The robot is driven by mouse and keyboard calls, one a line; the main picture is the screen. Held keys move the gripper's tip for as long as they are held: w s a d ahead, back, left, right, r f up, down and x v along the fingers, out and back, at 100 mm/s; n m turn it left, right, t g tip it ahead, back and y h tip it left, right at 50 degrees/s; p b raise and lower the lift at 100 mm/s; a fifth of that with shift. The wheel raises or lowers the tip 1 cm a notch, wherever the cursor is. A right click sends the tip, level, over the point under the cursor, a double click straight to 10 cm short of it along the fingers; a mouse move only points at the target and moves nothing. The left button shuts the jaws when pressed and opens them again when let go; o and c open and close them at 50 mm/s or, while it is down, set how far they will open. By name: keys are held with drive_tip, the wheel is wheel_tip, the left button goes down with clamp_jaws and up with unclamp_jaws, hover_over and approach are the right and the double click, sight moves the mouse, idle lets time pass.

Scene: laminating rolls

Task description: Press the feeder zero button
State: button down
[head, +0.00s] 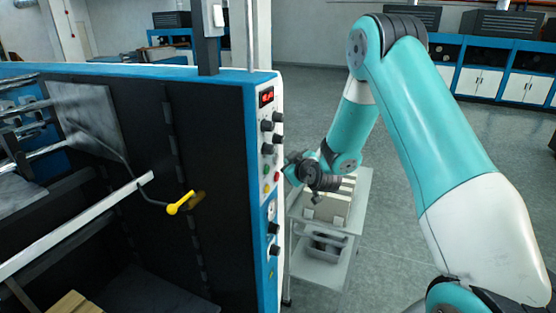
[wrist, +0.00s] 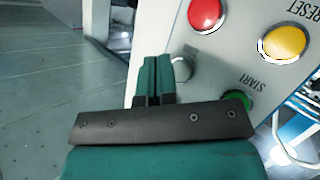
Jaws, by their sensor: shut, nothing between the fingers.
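The white control panel (head: 265,205) is on the end of the blue and black machine. In the wrist view, the panel (wrist: 228,62) carries a red button (wrist: 206,14), a yellow button (wrist: 285,43) marked RESET, a green button (wrist: 238,99) marked START and a grey round control (wrist: 183,66). No label reading feeder zero is legible. My gripper (wrist: 157,62) is shut and empty, its teal fingertips beside the grey control in the picture; whether they touch it I cannot tell. In the head view, my gripper (head: 291,164) is at the panel's right edge, partly hidden by my wrist.
Black knobs (head: 267,126) and a red display (head: 266,97) are higher on the panel. A grey cart (head: 325,226) with a box stands just right of the machine. A yellow-handled lever (head: 181,203) is on the machine's side. Open floor lies farther right.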

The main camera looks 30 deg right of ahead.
drive_tip(key=shift+w+a, duration=0.1)
idle(0.7)
drive_tip(key=shift+w+a, duration=0.15)
drive_tip(key=shift+w, duration=0.05)
drive_tip(key=shift+w+a, duration=0.25)
drive_tip(key=shift+w, duration=0.1)
idle(0.7)
idle(0.4)
drive_tip(key=shift+s+d+b, duration=0.45)
drive_tip(key=shift+s+b, duration=0.2)
drive_tip(key=shift+b, duration=0.3)
